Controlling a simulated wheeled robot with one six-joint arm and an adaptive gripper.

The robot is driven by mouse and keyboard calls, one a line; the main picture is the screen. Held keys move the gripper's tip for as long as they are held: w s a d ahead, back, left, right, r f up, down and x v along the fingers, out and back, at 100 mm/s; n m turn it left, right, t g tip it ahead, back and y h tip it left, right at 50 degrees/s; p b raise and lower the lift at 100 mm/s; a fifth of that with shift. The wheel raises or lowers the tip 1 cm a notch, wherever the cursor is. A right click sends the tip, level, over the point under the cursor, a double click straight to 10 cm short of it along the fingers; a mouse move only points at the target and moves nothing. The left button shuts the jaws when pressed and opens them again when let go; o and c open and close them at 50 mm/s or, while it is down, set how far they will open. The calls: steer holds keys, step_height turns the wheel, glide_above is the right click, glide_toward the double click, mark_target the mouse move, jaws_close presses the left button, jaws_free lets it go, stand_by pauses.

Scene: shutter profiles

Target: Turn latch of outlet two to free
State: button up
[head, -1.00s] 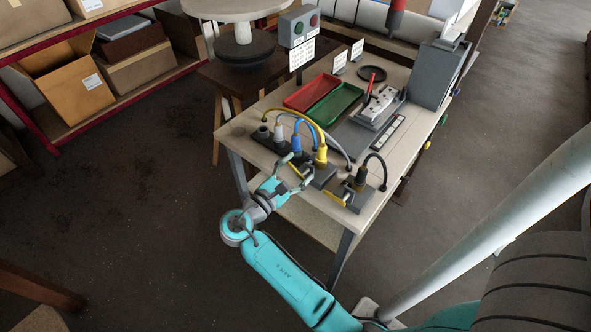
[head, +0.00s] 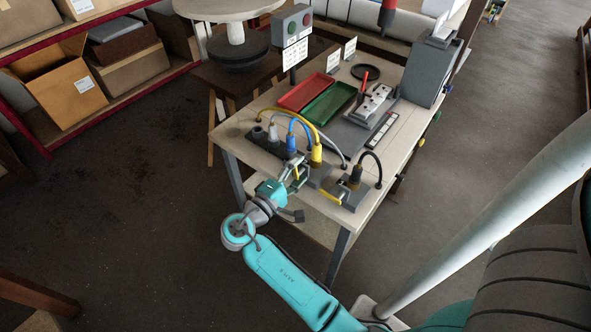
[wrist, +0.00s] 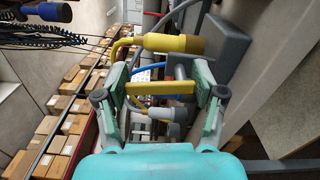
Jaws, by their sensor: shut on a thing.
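My gripper (head: 291,177) is at the front edge of the table, beside the outlet with the yellow plug (head: 316,155). In the wrist view my gripper (wrist: 161,87) has a yellow latch bar (wrist: 160,87) spanning between its fingers, and it is shut on that bar. The yellow plug (wrist: 175,44) lies just beyond it there. A second outlet to the right holds a black plug (head: 355,174), with its own yellow latch (head: 330,197) at its front. I cannot read any outlet numbers.
A dark socket strip (head: 268,140) with grey and blue plugs stands behind the gripper, with cables arching over it. Red (head: 302,93) and green (head: 329,103) trays lie farther back. The floor in front of the table is clear.

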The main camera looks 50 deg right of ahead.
steer(key=shift+s+m, duration=0.2)
steer(key=shift+m, duration=0.7)
steer(key=o, duration=1.2)
steer(key=shift+c, duration=0.2)
steer(key=shift+a, duration=0.1)
steer(key=a, duration=1.1)
steer(key=shift+s+a, duration=0.2)
steer(key=shift+a, duration=0.2)
steer(key=shift+f, duration=0.1)
